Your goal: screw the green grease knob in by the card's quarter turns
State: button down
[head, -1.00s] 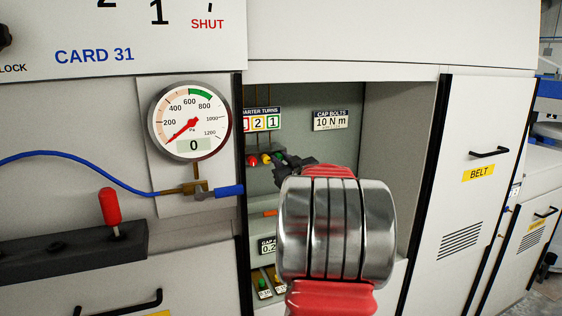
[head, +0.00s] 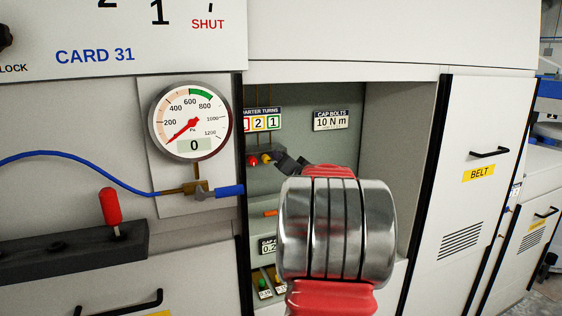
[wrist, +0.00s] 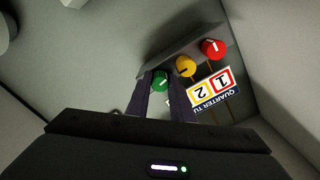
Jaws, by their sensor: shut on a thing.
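The green grease knob (wrist: 161,83) shows in the wrist view between the two dark fingers of my gripper (wrist: 161,78), which is shut on it. A pale line crosses its face. In the head view my gripper (head: 284,162) reaches the right end of the knob row and hides the green knob. The yellow knob (wrist: 186,66) and red knob (wrist: 212,48) sit beside it on a grey block. The quarter turns card (head: 263,122) above them shows 2 by yellow and 1 by green; the wrist view shows 1 by red.
The knobs are inside an open recess. Its left black edge (head: 240,200) stands close to the row. A cap bolts label (head: 331,120) is on the back wall. An orange part (head: 271,213) and small green and yellow items lie lower. A gauge (head: 189,121) reads 0.

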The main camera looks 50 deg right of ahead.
jog(key=shift+f+m, duration=0.1)
jog(key=shift+m, duration=0.7)
jog(key=c, duration=1.6)
grip_release()
jog(key=shift+o, duration=0.2)
jog(key=shift+s, duration=0.1)
jog(key=v, duration=1.3)
jog(key=shift+s+a, duration=0.15)
jog(key=shift+s, duration=0.05)
jog(key=shift+s+f, duration=0.1)
